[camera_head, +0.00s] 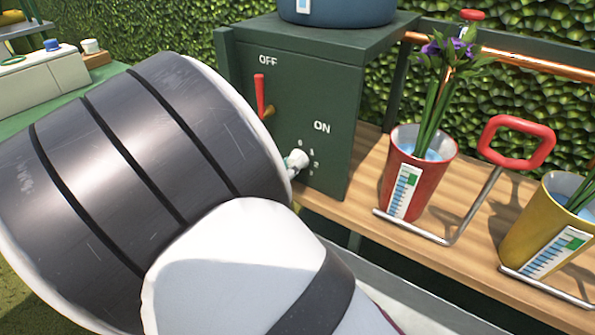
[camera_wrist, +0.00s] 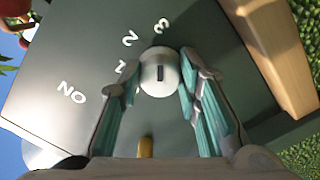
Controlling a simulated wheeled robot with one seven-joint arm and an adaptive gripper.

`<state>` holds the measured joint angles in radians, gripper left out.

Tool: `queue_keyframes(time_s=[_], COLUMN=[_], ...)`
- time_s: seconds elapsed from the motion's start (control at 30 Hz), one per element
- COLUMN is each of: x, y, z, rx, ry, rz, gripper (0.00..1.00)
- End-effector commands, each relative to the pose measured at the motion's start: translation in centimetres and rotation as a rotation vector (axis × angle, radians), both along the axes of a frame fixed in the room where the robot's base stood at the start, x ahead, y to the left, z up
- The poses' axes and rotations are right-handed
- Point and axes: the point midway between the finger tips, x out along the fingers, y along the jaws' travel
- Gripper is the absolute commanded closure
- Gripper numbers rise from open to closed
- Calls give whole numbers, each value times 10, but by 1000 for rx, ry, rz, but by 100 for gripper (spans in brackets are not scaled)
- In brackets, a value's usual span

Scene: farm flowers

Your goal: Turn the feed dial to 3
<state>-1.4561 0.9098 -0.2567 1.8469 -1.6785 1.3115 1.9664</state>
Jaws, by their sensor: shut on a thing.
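The feed dial (camera_wrist: 158,80) is a pale round knob with a dark line on its face, on the front of a dark green box (camera_head: 285,100). In the wrist view the numbers 1, 2 and 3 curve around its upper left. The line runs up the picture, roughly toward the 3 (camera_wrist: 161,27). My gripper (camera_wrist: 160,72) has one teal-padded finger on each side of the dial and is shut on it. In the head view the dial (camera_head: 298,158) shows small beside my arm, which hides most of my gripper.
A red lever (camera_head: 260,95) stands by OFF on the same box face, with ON lower right. A red cup (camera_head: 430,180) of purple flowers and a yellow cup (camera_head: 525,225) stand right on the wooden shelf. A red-handled metal rod (camera_head: 517,143) is near them. A blue container (camera_head: 345,10) sits on top.

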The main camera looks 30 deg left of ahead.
Motion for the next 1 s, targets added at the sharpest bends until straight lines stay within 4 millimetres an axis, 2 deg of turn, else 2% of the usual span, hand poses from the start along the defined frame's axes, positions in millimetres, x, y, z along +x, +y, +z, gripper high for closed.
queue_keyframes(time_s=[0.6, 0.63, 0.7, 1.0], x=[3, 3, 3, 0], y=[-4, -4, -3, -1], z=[-1, -1, -1, -1], rx=[37, 37, 37, 38], ry=[-2, -2, -2, -2], rz=[-8, -8, -8, -3], gripper=[97, 62, 50, 50])
